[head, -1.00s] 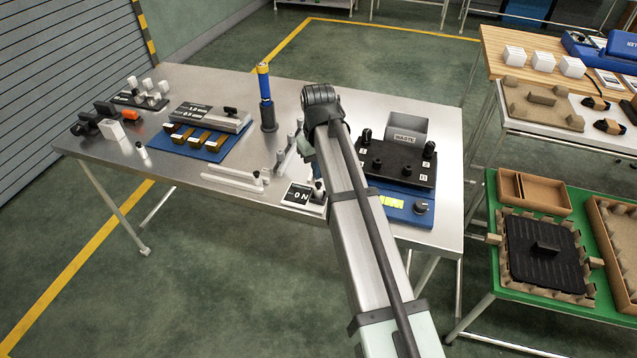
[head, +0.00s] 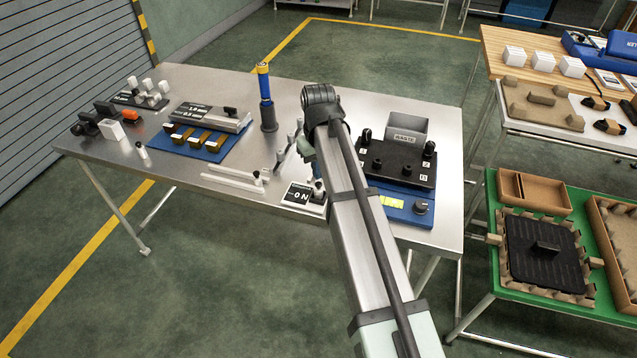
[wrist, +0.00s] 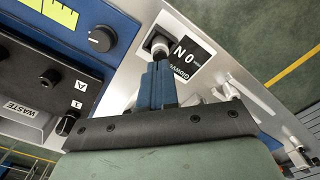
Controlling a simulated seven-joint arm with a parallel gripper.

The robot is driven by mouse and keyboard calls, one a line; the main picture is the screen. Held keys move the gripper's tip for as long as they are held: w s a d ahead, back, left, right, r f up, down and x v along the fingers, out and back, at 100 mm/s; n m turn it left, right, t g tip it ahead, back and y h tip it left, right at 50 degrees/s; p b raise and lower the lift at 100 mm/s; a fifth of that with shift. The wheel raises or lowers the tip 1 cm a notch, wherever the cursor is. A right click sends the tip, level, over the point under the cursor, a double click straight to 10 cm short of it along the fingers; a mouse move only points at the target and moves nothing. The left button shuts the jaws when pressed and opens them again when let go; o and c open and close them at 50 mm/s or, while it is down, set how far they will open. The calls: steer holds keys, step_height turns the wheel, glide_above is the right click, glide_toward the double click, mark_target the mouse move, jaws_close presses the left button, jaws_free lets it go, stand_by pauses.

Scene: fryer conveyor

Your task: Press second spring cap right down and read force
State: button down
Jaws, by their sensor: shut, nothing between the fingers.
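My gripper (wrist: 158,66) shows in the wrist view with its blue fingers shut and nothing between them. My arm hides the fingertips there. I cannot tell which cap is the second one.
A blue unit with a black plate (head: 398,165) and a waste bin (head: 408,130) stand right of my arm. Light bars (head: 232,182) lie left of the display. A blue and yellow upright tool (head: 265,95) stands behind.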

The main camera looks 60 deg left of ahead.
mark_target(318, 184)
steer(key=shift+f, duration=1.75)
stand_by(0.8)
steer(key=shift+r, duration=3)
steer(key=shift+r, duration=0.1)
step_height(318, 184, up, 14)
